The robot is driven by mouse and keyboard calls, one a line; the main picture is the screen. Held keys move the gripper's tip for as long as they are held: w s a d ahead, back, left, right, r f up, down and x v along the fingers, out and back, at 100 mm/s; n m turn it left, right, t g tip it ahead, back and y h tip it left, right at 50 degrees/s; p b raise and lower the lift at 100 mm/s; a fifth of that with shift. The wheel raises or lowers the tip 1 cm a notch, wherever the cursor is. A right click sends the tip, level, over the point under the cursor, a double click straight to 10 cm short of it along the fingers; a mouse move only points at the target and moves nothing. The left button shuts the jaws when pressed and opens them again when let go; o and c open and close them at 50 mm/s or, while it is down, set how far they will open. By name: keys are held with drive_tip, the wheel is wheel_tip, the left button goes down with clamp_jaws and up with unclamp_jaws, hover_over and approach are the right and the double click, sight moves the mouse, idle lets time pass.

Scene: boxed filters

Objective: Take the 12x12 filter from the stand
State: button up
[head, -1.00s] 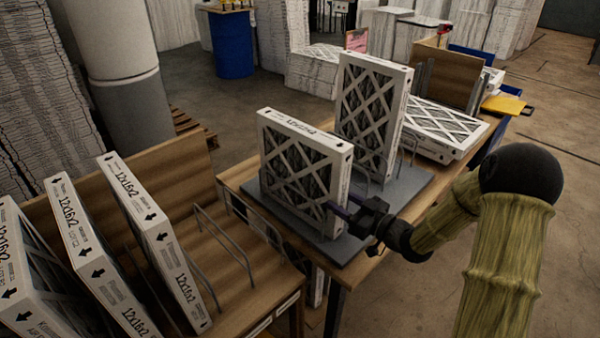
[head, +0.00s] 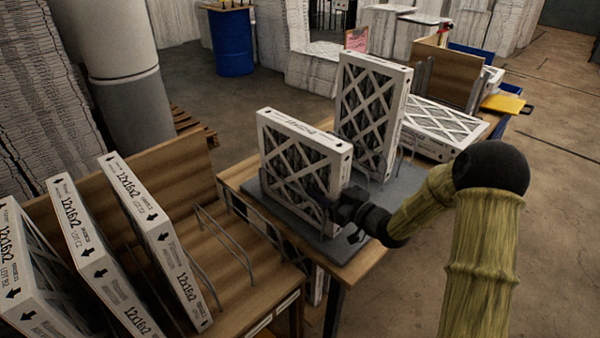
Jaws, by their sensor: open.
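The smaller square filter (head: 295,160), white-framed with a criss-cross grille, stands upright on the grey stand (head: 405,190) on the wooden table; its top print is too small to read surely. My gripper (head: 330,204) is at the lower right edge of this filter. Its jaws are open and the fingers lie close to the frame, partly hidden; I cannot tell whether they touch it. A taller filter (head: 372,115) stands upright behind it on the same stand.
Several filters marked 12x16x2 (head: 160,240) lean in a wooden rack (head: 235,285) with wire dividers at the left front. Another filter (head: 440,125) lies flat behind the stand. A yellow tray (head: 503,104) is at the far right. Floor at right is clear.

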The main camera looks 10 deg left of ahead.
sight(330, 140)
idle(0.3)
drive_tip(key=c, duration=0.7)
wheel_tip(330, 140, up, 18)
drive_tip(key=shift+r+p, duration=0.1)
drive_tip(key=shift+p, duration=0.55)
